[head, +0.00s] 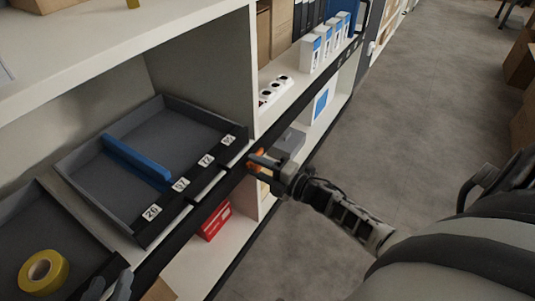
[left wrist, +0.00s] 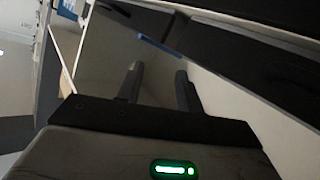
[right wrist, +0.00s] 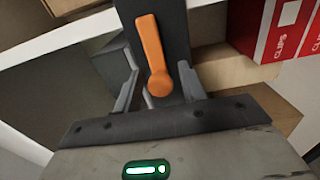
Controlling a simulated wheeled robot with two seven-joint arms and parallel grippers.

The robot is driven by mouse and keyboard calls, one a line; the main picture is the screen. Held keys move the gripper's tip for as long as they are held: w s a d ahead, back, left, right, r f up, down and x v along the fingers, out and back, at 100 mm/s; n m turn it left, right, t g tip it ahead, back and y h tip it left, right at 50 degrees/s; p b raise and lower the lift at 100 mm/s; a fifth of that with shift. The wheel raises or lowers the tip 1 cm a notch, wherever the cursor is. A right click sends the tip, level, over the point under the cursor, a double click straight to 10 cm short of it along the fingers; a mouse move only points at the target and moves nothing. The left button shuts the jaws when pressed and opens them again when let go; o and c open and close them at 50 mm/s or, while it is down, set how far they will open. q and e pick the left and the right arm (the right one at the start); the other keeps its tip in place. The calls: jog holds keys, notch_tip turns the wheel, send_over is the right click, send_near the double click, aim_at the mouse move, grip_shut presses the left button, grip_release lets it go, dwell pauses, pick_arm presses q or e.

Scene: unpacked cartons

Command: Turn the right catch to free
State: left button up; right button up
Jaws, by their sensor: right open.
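The right catch, an orange lever (right wrist: 152,50), is on a dark upright plate in the right wrist view. Its rounded lower end sits between the fingers of my right gripper (right wrist: 160,88), which is open, with gaps on both sides. In the head view, orange parts of the catch (head: 255,157) show behind my right gripper (head: 264,170) at the dark front rail. My left gripper (head: 108,288) is at the bottom edge of the head view, by the same rail. In the left wrist view, its fingers (left wrist: 158,82) are apart with nothing between them.
A grey tray (head: 85,180) with a blue divider (head: 136,162) stands behind the numbered rail. A yellow tape roll (head: 43,272) lies in the tray at left. A red box (head: 214,221) is on the lower shelf. White boxes (head: 312,52) stand further along.

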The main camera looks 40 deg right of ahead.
jog(key=shift+s+d, duration=0.15)
jog(key=shift+s, duration=0.25)
jog(key=p+v, duration=0.1)
jog(key=v, duration=0.4)
pick_arm(q)
jog(key=shift+a+f+g+y+p, duration=0.4)
jog(key=shift+f+g+y+p, duration=0.1)
jog(key=shift+f+g+p, duration=0.25)
pick_arm(e)
send_near(260, 168)
jog(key=shift+v, duration=2.75)
pick_arm(q)
jog(key=shift+s, duration=0.1)
